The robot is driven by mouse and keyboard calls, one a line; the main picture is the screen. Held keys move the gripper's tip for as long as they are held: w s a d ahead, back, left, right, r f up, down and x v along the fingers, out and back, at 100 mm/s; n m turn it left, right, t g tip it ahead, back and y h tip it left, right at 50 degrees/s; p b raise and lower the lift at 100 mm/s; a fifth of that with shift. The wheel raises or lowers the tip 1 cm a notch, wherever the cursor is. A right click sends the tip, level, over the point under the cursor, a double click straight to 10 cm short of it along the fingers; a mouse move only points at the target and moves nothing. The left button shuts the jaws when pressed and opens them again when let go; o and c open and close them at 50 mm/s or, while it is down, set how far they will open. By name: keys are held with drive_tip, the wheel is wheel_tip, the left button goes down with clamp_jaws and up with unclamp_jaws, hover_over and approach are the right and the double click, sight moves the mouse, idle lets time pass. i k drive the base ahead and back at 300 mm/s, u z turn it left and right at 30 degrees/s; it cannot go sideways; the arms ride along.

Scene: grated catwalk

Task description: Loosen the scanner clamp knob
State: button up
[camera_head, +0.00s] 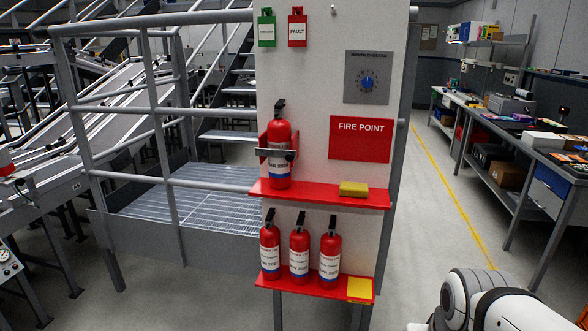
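I cannot make out a scanner clamp knob in the head view. The one clear knob-like thing is a round blue dial (367,83) on a grey panel (355,58), high on the white board. A red and white item (6,162) is cut off at the left edge beside the conveyor; I cannot tell what it is. My white and dark arm shows at the lower right, but my gripper is not in view.
Three red extinguishers (299,250) stand on the lower red shelf (318,288). Grey railings (160,130) guard a grated platform (190,207) at left. A clear aisle (425,200) runs right.

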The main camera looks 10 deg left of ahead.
sight(20, 181)
drive_tip(key=u, duration=0.6)
drive_tip(key=i, duration=1.3)
drive_tip(key=u, duration=1.45)
drive_tip(key=i, duration=1.05)
drive_tip(key=u, duration=0.7)
drive_tip(key=i, duration=1.25)
drive_tip(key=z, duration=0.4)
